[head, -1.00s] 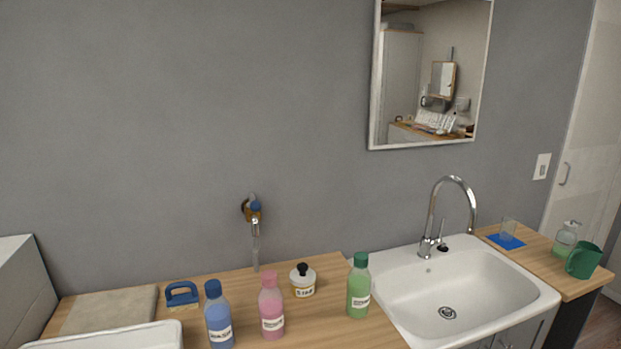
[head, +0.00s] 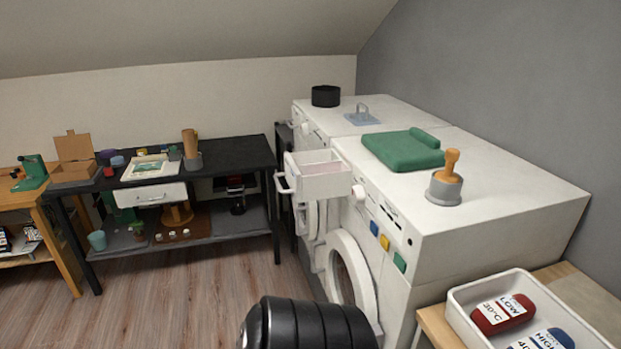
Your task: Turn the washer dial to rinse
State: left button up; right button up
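The nearer white machine (head: 425,270) stands at the right against the grey wall, seen at a steep angle. On its front panel is a round pale knob with a pinkish face (head: 359,192), just right of a pulled-out drawer (head: 322,180). The panel markings are too small to read, so the dial setting cannot be told. Blue (head: 374,228), yellow (head: 385,242) and green (head: 399,262) squares sit along the panel. A round white door ring (head: 352,275) stands out from the front below. Neither gripper is visible.
A second white machine (head: 385,108) with its own knob (head: 306,129) stands behind. A white tray (head: 462,312) holds labelled items. Wooden floor (head: 190,290) left of the machines is clear.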

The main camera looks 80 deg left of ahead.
aim_at(357, 195)
jog(key=u, duration=2.8)
